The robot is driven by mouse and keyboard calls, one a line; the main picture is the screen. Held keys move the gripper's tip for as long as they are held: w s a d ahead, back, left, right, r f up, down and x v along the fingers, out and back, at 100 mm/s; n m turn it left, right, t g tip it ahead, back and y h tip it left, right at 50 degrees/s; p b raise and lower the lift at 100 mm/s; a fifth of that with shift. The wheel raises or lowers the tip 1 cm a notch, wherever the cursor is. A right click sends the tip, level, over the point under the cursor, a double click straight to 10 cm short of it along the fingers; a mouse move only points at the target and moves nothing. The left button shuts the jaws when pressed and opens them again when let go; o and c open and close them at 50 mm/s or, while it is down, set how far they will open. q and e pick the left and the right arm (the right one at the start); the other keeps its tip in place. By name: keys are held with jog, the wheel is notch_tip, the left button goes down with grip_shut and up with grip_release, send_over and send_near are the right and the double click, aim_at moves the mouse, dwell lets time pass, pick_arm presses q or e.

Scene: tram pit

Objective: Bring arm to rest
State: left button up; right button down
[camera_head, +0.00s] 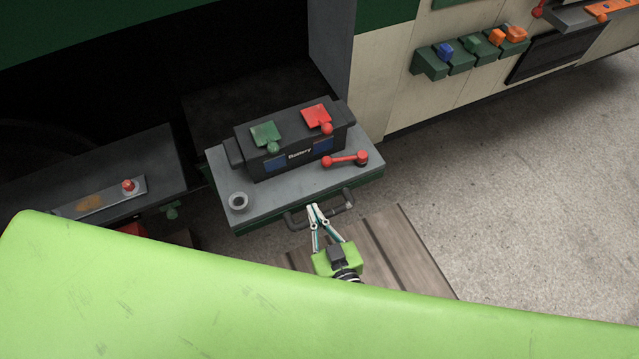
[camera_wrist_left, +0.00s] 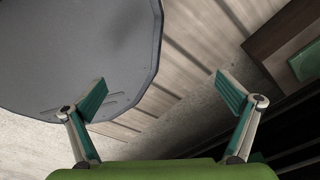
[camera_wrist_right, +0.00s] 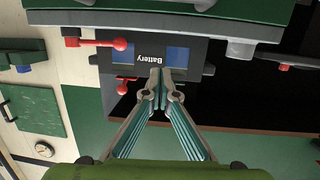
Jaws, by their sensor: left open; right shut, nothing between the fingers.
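My right gripper (camera_head: 312,212) is shut and empty in the head view, with its fingertips at the handle (camera_head: 335,211) on the front of the battery tray (camera_head: 270,206). I cannot tell whether they touch it. In the right wrist view the closed fingertips (camera_wrist_right: 158,78) show in front of the battery (camera_wrist_right: 152,56), which appears upside down. My left gripper (camera_wrist_left: 168,92) is open and empty in the left wrist view, above the floor. It is not seen in the head view.
A dark box (camera_head: 110,170) stands at the left. Green holders (camera_head: 430,63) line the wall. Floor at the right (camera_head: 520,200) is clear.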

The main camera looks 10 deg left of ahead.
jog(key=s+d+f+g+h, duration=0.1)
jog(key=s+d+f+g, duration=0.15)
jog(key=d+f, duration=0.4)
jog(key=s+d+f+m+g+h, duration=0.1)
jog(key=s+d+f+h, duration=0.2)
jog(key=f, duration=0.7)
jog(key=s+d+f+g, duration=0.2)
jog(key=s+d+f, duration=0.2)
jog(key=f, duration=0.4)
pick_arm(q)
jog(key=shift+s+a, duration=0.1)
jog(key=shift+s, duration=0.7)
pick_arm(e)
jog(key=s+d+f+m+g+h, duration=0.1)
jog(key=s+d+f+g+h, duration=0.1)
jog(key=s+d+f, duration=0.4)
jog(key=s+d+f+m+g+h, duration=0.2)
jog(key=s+d+f+g, duration=0.3)
jog(key=s+d, duration=0.7)
jog(key=s+f, duration=0.2)
jog(key=s, duration=0.2)
jog(key=shift+s, duration=0.15)
pick_arm(q)
jog(key=shift+f, duration=0.1)
pick_arm(e)
jog(key=shift+d, duration=0.1)
